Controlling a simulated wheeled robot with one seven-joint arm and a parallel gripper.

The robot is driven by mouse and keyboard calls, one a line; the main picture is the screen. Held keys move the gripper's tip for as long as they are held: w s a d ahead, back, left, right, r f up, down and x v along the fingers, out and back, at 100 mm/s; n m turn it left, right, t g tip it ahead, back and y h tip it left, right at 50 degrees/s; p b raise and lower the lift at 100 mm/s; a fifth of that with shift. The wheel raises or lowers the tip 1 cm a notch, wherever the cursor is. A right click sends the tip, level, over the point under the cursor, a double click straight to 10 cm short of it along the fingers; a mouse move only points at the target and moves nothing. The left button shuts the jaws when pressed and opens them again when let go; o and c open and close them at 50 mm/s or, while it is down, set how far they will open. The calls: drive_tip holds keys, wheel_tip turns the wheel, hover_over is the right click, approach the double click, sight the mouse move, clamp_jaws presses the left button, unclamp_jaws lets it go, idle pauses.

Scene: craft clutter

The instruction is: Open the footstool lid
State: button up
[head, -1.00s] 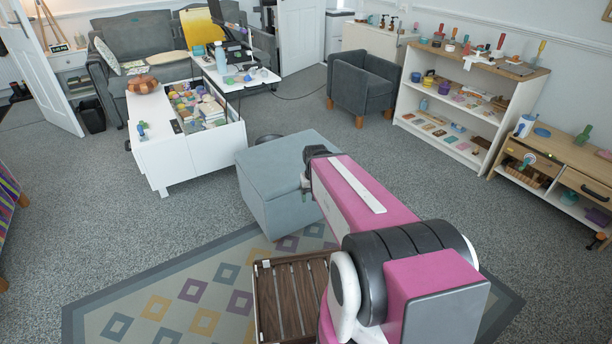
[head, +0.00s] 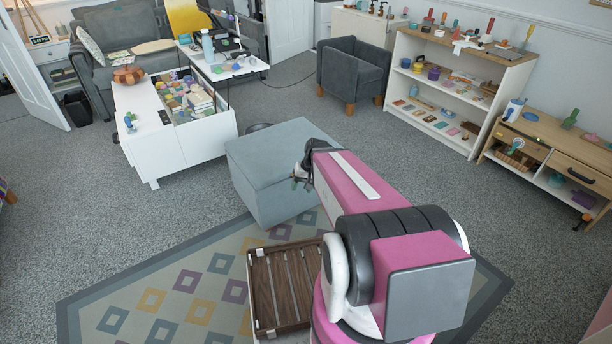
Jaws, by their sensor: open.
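The footstool (head: 262,172) is a grey-blue upholstered box on the carpet near the middle of the head view. Its lid (head: 285,140) lies flat and closed on top. My pink arm reaches forward from the lower right and hides part of the footstool's right side. My gripper (head: 299,180) shows small and dark at the arm's far end, in front of the footstool's near right face. It is open, with nothing seen between its fingers. Whether it touches the footstool cannot be told.
A white coffee table (head: 180,150) with an open, filled compartment stands to the left. A grey armchair (head: 352,70) and shelves (head: 440,100) are right. Carpet at left is clear.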

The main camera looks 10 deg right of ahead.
drive_tip(key=w+d+f+m+t+y, duration=0.7)
drive_tip(key=w+d+f+m+t, duration=0.2)
drive_tip(key=w+d+f+t, duration=0.45)
drive_tip(key=shift+g, duration=0.85)
drive_tip(key=x, duration=0.3)
drive_tip(key=w+d+x, duration=0.1)
drive_tip(key=x, duration=0.7)
drive_tip(key=shift+w, duration=0.4)
clamp_jaws()
